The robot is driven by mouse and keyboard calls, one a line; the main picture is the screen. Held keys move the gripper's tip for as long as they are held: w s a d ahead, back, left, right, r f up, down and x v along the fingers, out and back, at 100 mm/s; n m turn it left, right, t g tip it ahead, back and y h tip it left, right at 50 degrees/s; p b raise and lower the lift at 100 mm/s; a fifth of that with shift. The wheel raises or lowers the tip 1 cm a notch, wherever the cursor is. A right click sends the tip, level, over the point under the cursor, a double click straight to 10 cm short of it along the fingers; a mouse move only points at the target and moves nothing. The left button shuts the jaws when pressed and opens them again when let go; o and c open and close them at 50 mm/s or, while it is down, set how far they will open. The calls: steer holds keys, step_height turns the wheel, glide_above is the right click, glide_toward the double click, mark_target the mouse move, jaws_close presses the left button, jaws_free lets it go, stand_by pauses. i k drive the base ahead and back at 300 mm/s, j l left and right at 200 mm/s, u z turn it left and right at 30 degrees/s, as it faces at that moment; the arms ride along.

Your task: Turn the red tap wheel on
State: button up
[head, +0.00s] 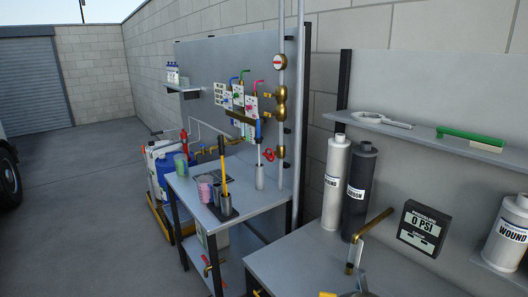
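A small red wheel-like handle (268,154) shows beside the vertical grey pipe at the back right corner of the middle table. It looks like a tap wheel, but it is too small to tell how far it is turned. Another red handle (184,136) stands on the brass pipework behind the blue container. A third red handle (207,269) is low at the front of the middle table. I cannot tell for sure which is the task's wheel. My gripper is not clearly in view.
The middle table (250,209) carries cups and a yellow stick. A nearer bench (285,270) at right holds two cylinders (337,180), a bent brass pipe (370,225) and a "0 PSI" gauge (422,229). A shelf (430,140) overhangs it. The floor (80,210) at left is clear.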

mark_target(268, 156)
steer(key=i+j+z, duration=0.1)
steer(key=i+j, duration=0.4)
steer(key=j, duration=0.15)
steer(key=i+j+z, duration=0.25)
steer(key=i+j, duration=0.2)
steer(key=j, duration=0.3)
steer(key=i+j+z, duration=0.1)
steer(key=j, duration=0.3)
steer(key=i, duration=0.1)
